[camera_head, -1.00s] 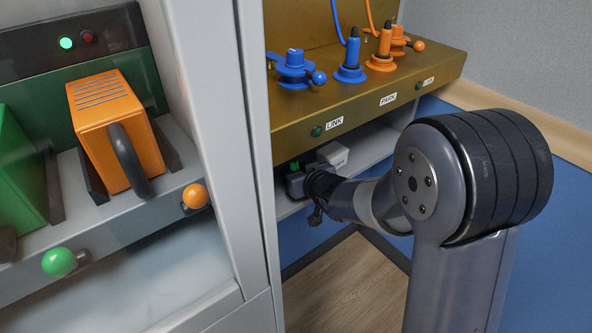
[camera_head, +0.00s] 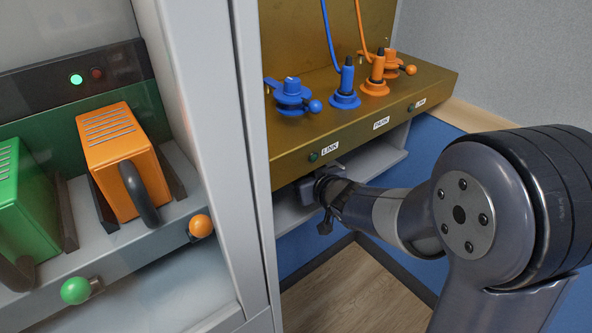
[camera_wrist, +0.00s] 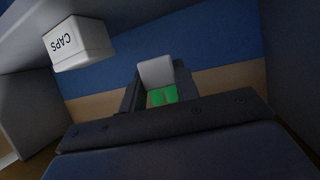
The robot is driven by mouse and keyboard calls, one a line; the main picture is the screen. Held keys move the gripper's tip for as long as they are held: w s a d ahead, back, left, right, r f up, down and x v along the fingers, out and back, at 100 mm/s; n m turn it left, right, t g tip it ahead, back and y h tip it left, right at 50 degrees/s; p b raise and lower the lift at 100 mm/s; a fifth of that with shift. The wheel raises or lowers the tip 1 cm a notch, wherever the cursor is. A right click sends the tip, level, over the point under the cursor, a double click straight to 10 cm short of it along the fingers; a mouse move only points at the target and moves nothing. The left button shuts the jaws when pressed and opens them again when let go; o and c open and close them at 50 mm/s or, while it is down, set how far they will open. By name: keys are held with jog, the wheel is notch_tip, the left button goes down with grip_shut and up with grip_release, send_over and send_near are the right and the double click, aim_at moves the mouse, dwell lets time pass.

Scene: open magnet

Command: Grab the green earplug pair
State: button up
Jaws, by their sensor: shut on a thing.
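The green earplug pair (camera_wrist: 163,96) shows in the wrist view as two small green pieces below a pale grey block-shaped part. My gripper (camera_wrist: 158,92) has its dark fingers on either side of it and is shut on it. In the head view my gripper (camera_head: 308,188) is just under the brass-coloured ledge, over the grey lower shelf. The earplug pair is hidden in the head view.
A white box marked CAPS (camera_wrist: 80,44) is close by in the wrist view. The brass ledge (camera_head: 290,172) overhangs my gripper and carries blue (camera_head: 291,94) and orange (camera_head: 374,80) fittings. A grey cabinet wall (camera_head: 205,130) stands left.

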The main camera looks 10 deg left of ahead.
jog(key=s+d+p, duration=0.2)
jog(key=s+d, duration=0.8)
jog(key=d, duration=0.2)
jog(key=shift+s+d, duration=0.15)
jog(key=shift+s, duration=0.25)
